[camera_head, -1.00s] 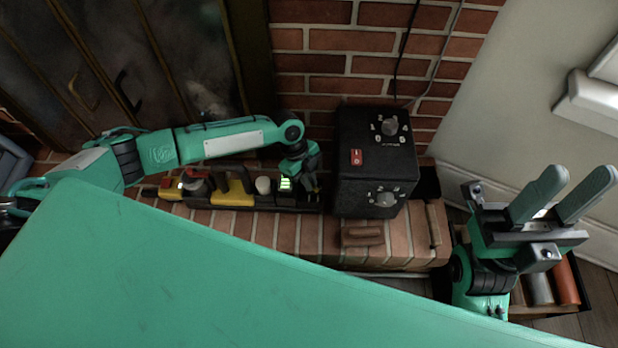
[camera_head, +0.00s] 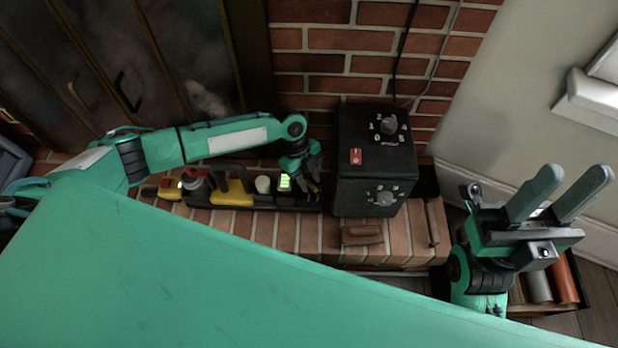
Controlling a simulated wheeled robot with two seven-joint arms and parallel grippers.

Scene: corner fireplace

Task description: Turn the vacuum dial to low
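A black box (camera_head: 350,188) stands on the brick hearth against the brick wall. It carries an upper dial (camera_head: 389,125) with numbers around it and a lower dial (camera_head: 385,197) with small markings. The markings are too small to tell which dial is the vacuum one or its setting. My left gripper (camera_head: 314,164) is just left of the box, above the hearth, apart from both dials. Its fingers are small and dark, and their opening cannot be made out. My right gripper (camera_head: 577,173) is open and empty, far right of the box, with its two fingers pointing up.
A red switch (camera_head: 355,157) is on the box. A yellow and black tool (camera_head: 234,190) and a green-lit device (camera_head: 285,182) lie on the hearth left of it. A brown block (camera_head: 361,235) lies in front. A crate with rolls (camera_head: 565,280) is under my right gripper.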

